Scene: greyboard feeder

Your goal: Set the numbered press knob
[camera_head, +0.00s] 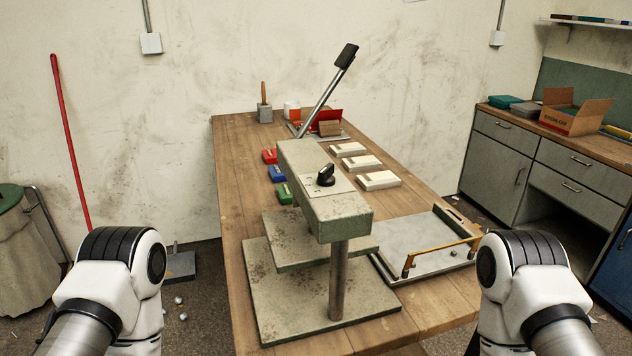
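The grey-green, worn press (345,222) stands on the wooden table in front of me. A black pointer knob (326,177) sits on a light dial plate (314,186) on top of its head. The plate has small marks, but I cannot read the numbers. The knob's raised grip points towards the upper right of the picture. My left and right arms show at the lower corners, well apart from the press. Neither gripper is in view.
A tray with a yellow handle (440,248) lies right of the press. Several pale blocks (380,181) lie behind right. A long lever (325,95) rises at the back of the table (232,160).

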